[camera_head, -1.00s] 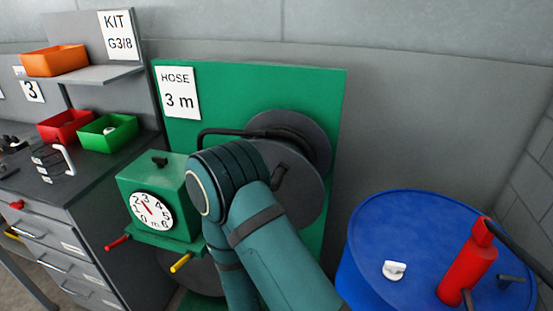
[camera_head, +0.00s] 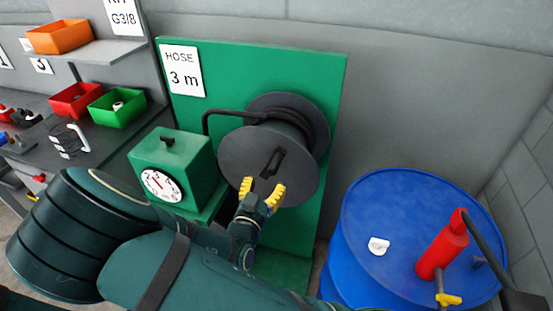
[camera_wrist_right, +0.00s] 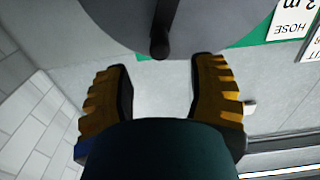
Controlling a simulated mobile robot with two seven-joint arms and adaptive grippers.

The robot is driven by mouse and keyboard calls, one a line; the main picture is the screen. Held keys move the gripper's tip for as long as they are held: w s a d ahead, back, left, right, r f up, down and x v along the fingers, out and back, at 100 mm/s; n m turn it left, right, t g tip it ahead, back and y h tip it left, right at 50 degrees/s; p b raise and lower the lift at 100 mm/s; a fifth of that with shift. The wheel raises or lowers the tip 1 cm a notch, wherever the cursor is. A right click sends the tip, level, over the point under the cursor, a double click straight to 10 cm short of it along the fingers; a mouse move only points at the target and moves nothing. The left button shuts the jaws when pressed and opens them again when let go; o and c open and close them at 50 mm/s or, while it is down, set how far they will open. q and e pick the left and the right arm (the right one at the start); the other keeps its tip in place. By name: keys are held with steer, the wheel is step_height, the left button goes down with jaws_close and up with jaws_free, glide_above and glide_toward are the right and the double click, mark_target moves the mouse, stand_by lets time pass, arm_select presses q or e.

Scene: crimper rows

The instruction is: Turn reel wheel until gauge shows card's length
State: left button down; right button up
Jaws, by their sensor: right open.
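The reel wheel (camera_head: 240,160) is a dark grey disc with a black crank handle (camera_head: 272,163) on its face. The gauge (camera_head: 161,185) is a white dial on a green box; its red needle leans to the upper left, too small to read exactly. The card (camera_head: 181,67) reads "HOSE 3 m". My right gripper (camera_head: 261,191) is open, with yellow fingers just below the crank handle. In the right wrist view the handle (camera_wrist_right: 160,42) lies ahead, between the open fingers (camera_wrist_right: 163,68) but beyond their tips. My left gripper is not in view.
A blue drum (camera_head: 375,215) with a red cylinder (camera_head: 442,250) and a small white piece stands at the right. A grey bench with red (camera_head: 76,100) and green bins (camera_head: 117,106) is at the left. My arm covers the space below the gauge box.

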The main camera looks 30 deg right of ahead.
mark_target(277, 161)
steer(key=p+x, duration=0.1)
steer(key=x, duration=0.9)
steer(key=shift+w, duration=0.1)
steer(key=shift+c, duration=0.5)
jaws_close()
